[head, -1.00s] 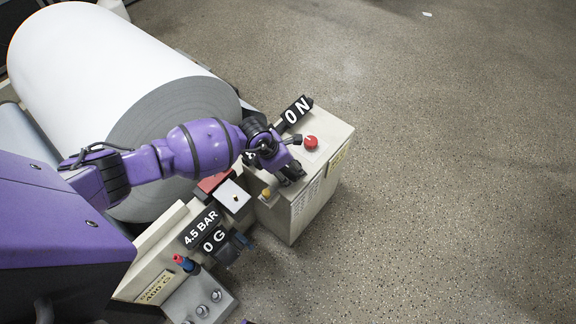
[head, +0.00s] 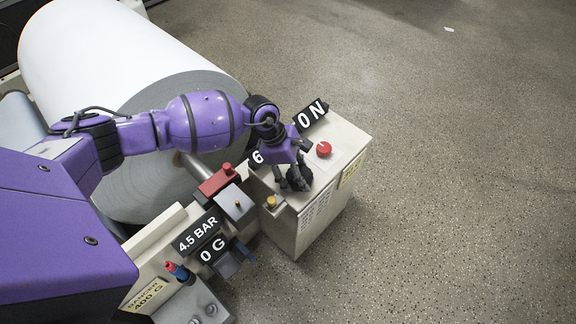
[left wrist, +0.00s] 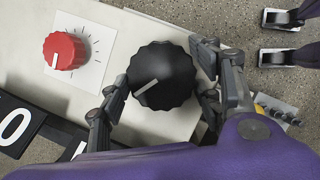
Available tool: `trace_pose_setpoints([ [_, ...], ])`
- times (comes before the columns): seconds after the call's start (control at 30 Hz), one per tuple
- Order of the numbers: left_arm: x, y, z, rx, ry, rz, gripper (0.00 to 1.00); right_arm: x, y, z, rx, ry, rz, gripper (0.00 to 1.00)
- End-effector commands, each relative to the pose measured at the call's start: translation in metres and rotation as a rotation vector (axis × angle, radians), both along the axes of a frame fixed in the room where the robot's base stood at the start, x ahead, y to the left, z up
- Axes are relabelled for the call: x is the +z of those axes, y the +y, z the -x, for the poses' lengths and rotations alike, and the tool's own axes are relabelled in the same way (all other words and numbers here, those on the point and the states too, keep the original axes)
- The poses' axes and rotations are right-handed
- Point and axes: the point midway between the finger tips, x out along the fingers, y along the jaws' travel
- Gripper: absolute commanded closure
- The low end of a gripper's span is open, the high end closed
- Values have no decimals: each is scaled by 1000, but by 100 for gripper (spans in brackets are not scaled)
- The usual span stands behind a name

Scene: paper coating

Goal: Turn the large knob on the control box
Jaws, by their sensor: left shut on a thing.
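The control box (head: 345,140) is a cream cabinet on the right of the machine. The large knob (left wrist: 163,77) is black with a scalloped rim and a white pointer line aimed to the lower left in the left wrist view. In the head view the knob (head: 303,180) is partly covered by my fingers. My left gripper (head: 291,183) points down over the box top. In the left wrist view its fingers (left wrist: 160,95) stand on both sides of the knob, shut on it. My right gripper is not in view.
A small red knob (left wrist: 64,51) sits close beside the large one, also on the box (head: 323,149). A display reading "0 N" (head: 311,115) stands at the back edge. A large paper roll (head: 110,60) lies left. Open floor (head: 460,180) extends right.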

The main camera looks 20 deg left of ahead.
Motion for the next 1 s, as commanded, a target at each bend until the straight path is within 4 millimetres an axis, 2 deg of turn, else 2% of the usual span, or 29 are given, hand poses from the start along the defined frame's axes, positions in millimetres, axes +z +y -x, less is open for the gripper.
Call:
trace_pose_setpoints([
  [0.03, -5, 2, -2, -45, -2, -4, 67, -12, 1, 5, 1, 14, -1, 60],
  [0.1, -5, 1, -3, -113, -2, -3, 67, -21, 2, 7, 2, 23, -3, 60],
  [0.5, -4, 0, -5, -453, -2, -4, 67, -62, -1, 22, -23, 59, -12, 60],
  [0.8, -1, -1, -6, -606, -3, -4, 67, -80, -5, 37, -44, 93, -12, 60],
  [1.0, 0, -2, -6, -648, -5, -5, 67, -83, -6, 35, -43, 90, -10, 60],
])
